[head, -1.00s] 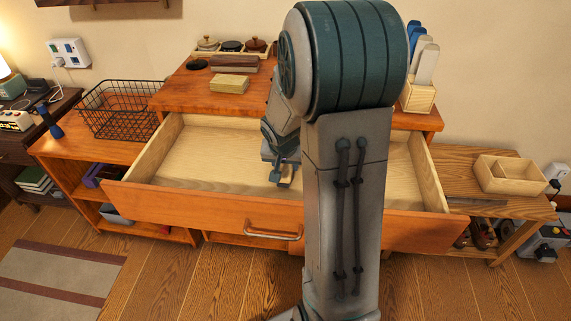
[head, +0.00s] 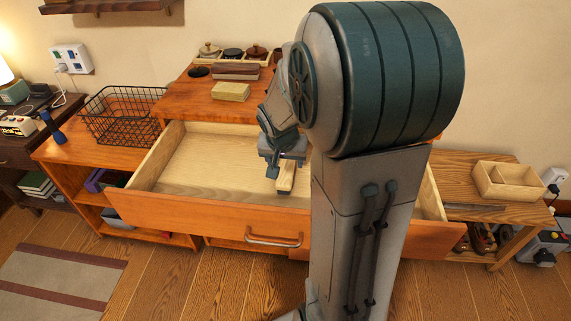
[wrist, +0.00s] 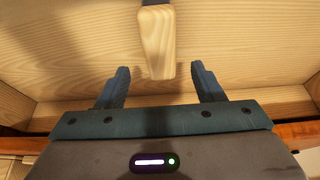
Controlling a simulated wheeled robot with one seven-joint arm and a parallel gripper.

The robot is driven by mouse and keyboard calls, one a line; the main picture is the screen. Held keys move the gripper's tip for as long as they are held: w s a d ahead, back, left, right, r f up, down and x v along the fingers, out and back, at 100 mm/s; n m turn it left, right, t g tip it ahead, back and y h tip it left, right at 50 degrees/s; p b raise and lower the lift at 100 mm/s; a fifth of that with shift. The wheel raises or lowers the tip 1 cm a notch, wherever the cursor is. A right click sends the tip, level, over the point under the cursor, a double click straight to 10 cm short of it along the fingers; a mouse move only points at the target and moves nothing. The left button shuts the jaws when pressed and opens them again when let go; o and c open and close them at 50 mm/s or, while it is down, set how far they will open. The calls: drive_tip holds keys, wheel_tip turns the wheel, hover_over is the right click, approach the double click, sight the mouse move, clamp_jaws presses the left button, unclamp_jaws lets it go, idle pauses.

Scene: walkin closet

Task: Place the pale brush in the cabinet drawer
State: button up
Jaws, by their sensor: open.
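The cabinet drawer (head: 185,187) is pulled open, with a pale wooden inside and an orange-brown front. The pale brush (head: 287,177) shows its light wooden body inside the drawer, just by my gripper (head: 278,168). In the wrist view the brush (wrist: 156,42) lies beyond the fingertips, with a dark part at the top edge. There my gripper (wrist: 160,80) is open, its two blue fingers apart with nothing between them. The brush's far end is cut off in the wrist view. My arm hides the right part of the drawer in the head view.
The cabinet top (head: 187,98) holds a yellowish block (head: 230,91), a brown-and-grey brush-like block (head: 236,71) and a tray of lidded jars (head: 233,52). A wire basket (head: 120,115) stands left. A wooden divided box (head: 508,180) stands right. The drawer's left half is clear.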

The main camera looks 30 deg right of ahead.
drive_tip(key=s+a+r+n+y, duration=0.1)
drive_tip(key=s+a+r+n, duration=0.1)
drive_tip(key=s+a, duration=0.2)
drive_tip(key=s+a+r+n+g, duration=0.1)
drive_tip(key=s+a+r+n, duration=0.1)
drive_tip(key=s+a, duration=0.2)
drive_tip(key=s+a+r+n+g+y, duration=0.1)
drive_tip(key=s+a, duration=0.3)
drive_tip(key=s, duration=0.5)
drive_tip(key=shift+s+r+n+y+p, duration=0.1)
drive_tip(key=shift+r+n+y+p, duration=0.2)
drive_tip(key=shift+r+n, duration=0.5)
drive_tip(key=shift+f, duration=0.1)
